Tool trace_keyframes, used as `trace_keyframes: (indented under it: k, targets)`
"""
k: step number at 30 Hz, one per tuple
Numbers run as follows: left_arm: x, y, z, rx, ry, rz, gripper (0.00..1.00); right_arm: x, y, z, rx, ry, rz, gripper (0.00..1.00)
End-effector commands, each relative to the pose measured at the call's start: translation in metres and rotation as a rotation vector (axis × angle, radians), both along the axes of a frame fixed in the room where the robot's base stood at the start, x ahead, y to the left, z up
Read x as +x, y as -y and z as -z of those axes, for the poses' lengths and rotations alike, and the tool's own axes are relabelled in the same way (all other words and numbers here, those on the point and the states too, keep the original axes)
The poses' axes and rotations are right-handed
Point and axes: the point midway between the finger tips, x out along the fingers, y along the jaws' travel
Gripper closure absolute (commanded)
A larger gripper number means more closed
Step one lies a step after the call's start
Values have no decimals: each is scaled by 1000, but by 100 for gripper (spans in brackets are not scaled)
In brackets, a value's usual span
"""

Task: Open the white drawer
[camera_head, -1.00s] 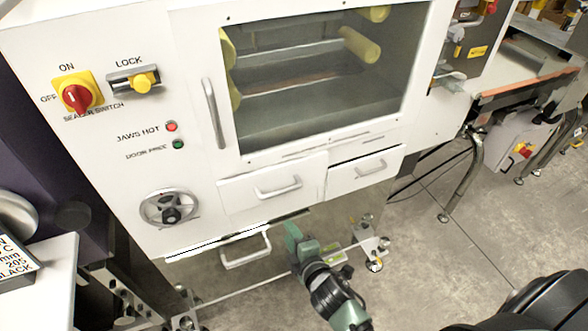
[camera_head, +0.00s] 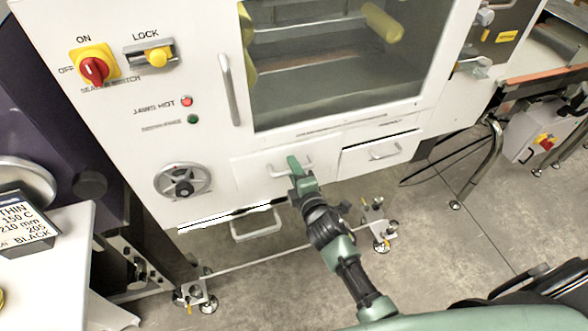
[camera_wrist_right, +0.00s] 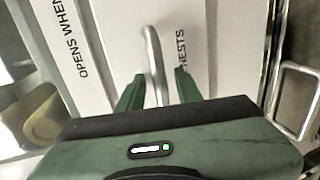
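Two white drawer fronts sit side by side below the machine's window: a left one (camera_head: 255,175) and a right one (camera_head: 360,160), each with a bar handle. My right gripper (camera_head: 298,170) is at the left drawer's handle (camera_head: 276,172), covering its right end. In the right wrist view, that handle (camera_wrist_right: 154,55) runs between the two green fingers (camera_wrist_right: 158,90), with a gap visible on both sides; the fingers are open around it. The left drawer looks closed; lettering shows on its front, partly hidden. My left gripper is not in view.
A levelling foot (camera_head: 381,244) stands near my right arm.

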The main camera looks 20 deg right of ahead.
Motion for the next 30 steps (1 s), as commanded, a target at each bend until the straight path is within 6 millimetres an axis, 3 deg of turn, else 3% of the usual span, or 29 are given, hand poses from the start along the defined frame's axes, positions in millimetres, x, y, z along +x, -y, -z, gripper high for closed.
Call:
trace_keyframes:
  k: [3, 7, 8, 30]
  targets:
    - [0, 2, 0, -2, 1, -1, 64, 0, 0, 0, 0, 0, 0, 65]
    - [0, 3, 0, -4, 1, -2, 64, 0, 0, 0, 0, 0, 0, 98]
    - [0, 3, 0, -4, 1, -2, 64, 0, 0, 0, 0, -1, 0, 100]
    - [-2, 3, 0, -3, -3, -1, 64, -1, 0, 1, 0, -2, 0, 100]
